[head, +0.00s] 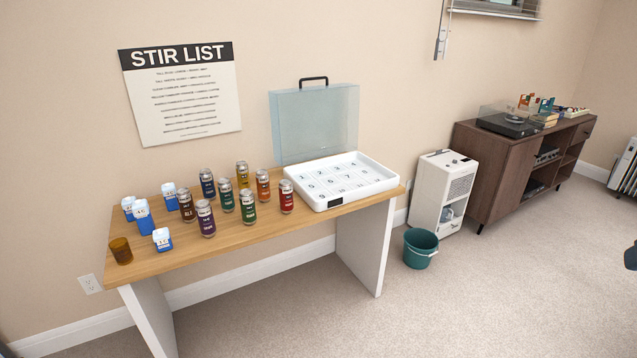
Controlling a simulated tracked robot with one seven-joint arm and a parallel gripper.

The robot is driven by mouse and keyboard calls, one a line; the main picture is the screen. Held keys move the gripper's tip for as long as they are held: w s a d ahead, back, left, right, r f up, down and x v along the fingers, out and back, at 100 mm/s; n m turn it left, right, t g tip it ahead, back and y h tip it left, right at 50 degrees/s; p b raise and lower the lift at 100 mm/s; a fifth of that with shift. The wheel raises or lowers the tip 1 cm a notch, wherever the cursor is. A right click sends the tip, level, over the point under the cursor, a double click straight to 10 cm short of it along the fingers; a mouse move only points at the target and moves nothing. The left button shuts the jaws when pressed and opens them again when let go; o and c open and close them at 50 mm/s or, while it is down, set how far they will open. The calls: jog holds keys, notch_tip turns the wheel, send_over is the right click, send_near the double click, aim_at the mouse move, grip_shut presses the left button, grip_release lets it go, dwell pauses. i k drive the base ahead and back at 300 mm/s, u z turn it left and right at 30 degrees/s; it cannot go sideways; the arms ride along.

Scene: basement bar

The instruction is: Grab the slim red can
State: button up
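The red can (286,197) stands upright on the wooden table (225,243), at the right end of a loose group of cans and just left of the white tray. Its slim body has a silver top and a pale printed label. An orange can (263,187) stands behind it to the left, and a green can (248,207) stands to its left, nearer the front edge. Nothing covers the red can from this view. My gripper does not show in the head view.
Several other cans, blue-and-white cartons (143,217) and an amber cup (121,250) fill the table's left part. The white numbered tray (390,184) with its raised clear lid (316,122) stands at right. A teal bucket (420,247) is on the floor; carpet in front is clear.

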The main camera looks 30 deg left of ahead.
aim_at(285, 186)
jog(key=u, duration=0.35)
jog(key=i, duration=1.05)
jog(key=u, duration=1.1)
jog(key=i, duration=0.5)
jog(key=u, duration=0.25)
jog(key=k, duration=0.8)
jog(key=u, duration=0.2)
jog(key=i, duration=0.8)
jog(key=z, duration=0.05)
